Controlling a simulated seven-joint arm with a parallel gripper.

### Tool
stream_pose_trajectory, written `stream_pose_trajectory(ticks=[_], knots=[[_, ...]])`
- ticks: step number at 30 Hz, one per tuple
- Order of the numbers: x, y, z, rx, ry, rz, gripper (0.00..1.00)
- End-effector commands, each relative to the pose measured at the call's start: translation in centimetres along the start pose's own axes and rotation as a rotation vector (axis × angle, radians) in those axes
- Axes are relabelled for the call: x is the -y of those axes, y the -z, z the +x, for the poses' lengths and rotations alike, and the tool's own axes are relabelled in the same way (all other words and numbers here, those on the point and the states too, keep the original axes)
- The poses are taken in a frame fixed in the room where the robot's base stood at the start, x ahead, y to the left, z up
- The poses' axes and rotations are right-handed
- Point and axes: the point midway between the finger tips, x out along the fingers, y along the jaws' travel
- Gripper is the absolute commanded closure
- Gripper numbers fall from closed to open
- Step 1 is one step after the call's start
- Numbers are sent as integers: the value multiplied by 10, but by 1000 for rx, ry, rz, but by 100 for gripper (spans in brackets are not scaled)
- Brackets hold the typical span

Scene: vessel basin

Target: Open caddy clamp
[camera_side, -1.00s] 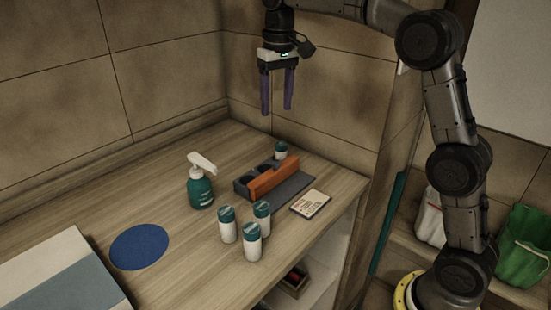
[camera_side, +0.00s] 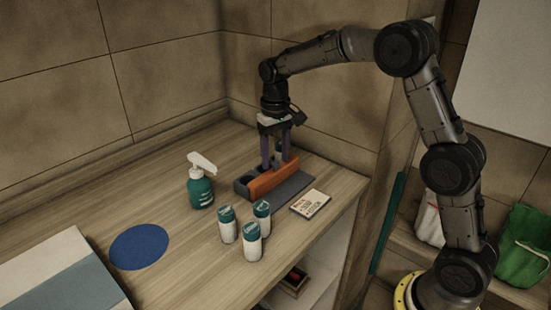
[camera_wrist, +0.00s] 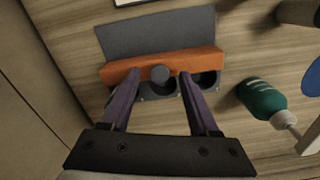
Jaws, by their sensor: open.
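The caddy is a low grey holder (camera_side: 292,187) with an orange clamp bar (camera_side: 266,183) along it and dark round wells behind the bar. In the wrist view, the orange bar (camera_wrist: 205,60) crosses below my fingers, with the grey plate (camera_wrist: 160,33) beyond it. A grey round-topped piece (camera_wrist: 160,75) sits at the bar's middle, between my fingertips. My gripper (camera_side: 276,164) points down over the caddy and is open, its purple fingers (camera_wrist: 158,76) on either side of that piece. Contact cannot be told. A teal-capped bottle at the caddy's far end is mostly hidden by my gripper.
A teal pump bottle (camera_side: 201,188) stands left of the caddy. Several white bottles with teal caps (camera_side: 252,242) stand in front. A card (camera_side: 310,203) lies to the right near the counter edge. A blue disc (camera_side: 139,247) lies at left. Tiled walls (camera_side: 310,100) close the back.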

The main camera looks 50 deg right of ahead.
Motion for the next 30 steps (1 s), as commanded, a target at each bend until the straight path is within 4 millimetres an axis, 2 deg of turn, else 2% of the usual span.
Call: stream_pose_trajectory(ticks=[4,13,23,30], knots=[[0,0,9,1,0,0,38],[0,0,10,0,0,0,40],[0,0,9,-1,0,0,100],[0,0,9,-1,0,0,100]])
